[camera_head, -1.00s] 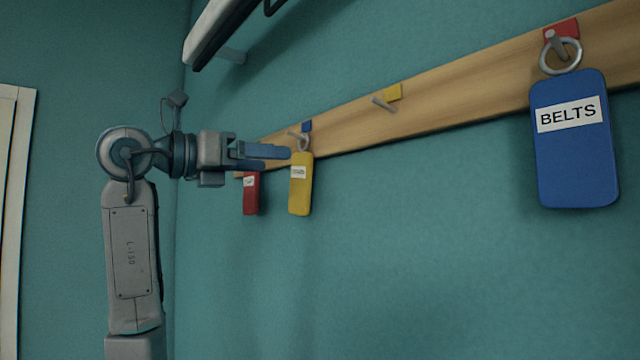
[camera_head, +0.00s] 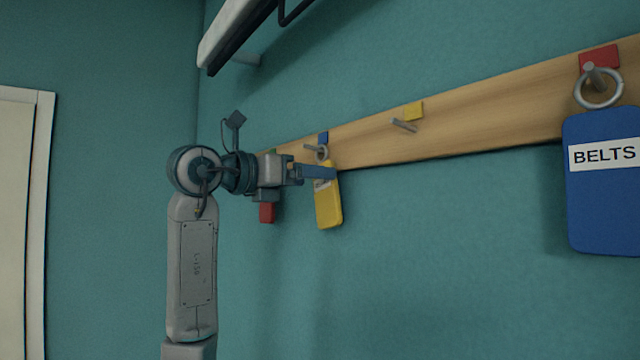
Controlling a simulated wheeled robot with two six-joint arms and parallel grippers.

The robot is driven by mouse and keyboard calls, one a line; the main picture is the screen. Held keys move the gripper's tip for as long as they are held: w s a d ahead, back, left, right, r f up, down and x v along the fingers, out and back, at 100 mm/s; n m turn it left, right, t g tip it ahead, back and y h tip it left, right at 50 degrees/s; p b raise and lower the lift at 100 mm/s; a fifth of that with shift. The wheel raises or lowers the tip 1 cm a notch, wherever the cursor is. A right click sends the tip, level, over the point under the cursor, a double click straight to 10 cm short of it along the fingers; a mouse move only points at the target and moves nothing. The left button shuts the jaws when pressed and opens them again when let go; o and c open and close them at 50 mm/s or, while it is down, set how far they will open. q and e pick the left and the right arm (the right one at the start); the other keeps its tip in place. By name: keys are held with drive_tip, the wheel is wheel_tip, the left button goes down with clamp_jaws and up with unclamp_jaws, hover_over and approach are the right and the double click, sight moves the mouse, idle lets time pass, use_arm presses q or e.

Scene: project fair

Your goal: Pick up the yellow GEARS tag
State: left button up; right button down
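The yellow tag (camera_head: 329,208) hangs by a metal ring (camera_head: 321,153) from a peg under a blue square on the wooden rail. It leans slightly, and its white label is partly covered and too small to read. My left gripper (camera_head: 324,173) reaches in from the left, with a blue finger across the tag's upper part, just below the ring. The other finger is mostly hidden, so I cannot tell whether they grip the tag. My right gripper is not in view.
A red tag (camera_head: 267,213) hangs left of the yellow one, mostly behind my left gripper. An empty peg (camera_head: 404,126) under a yellow square is to the right. The large blue BELTS tag (camera_head: 605,205) hangs at far right. The wooden rail (camera_head: 480,110) runs along the teal wall.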

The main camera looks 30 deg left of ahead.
use_arm(q)
drive_tip(key=shift+w+d+f, duration=0.1)
drive_tip(key=shift+w+d, duration=0.25)
drive_tip(key=shift+w, duration=0.25)
drive_tip(key=shift+s+a, duration=0.1)
drive_tip(key=shift+s, duration=0.05)
drive_tip(key=c, duration=1.1)
drive_tip(key=shift+o, duration=0.2)
drive_tip(key=shift+r, duration=0.2)
drive_tip(key=r+b+v, duration=0.1)
drive_tip(key=b+v, duration=0.6)
drive_tip(key=v, duration=1.1)
drive_tip(key=shift+b, duration=0.35)
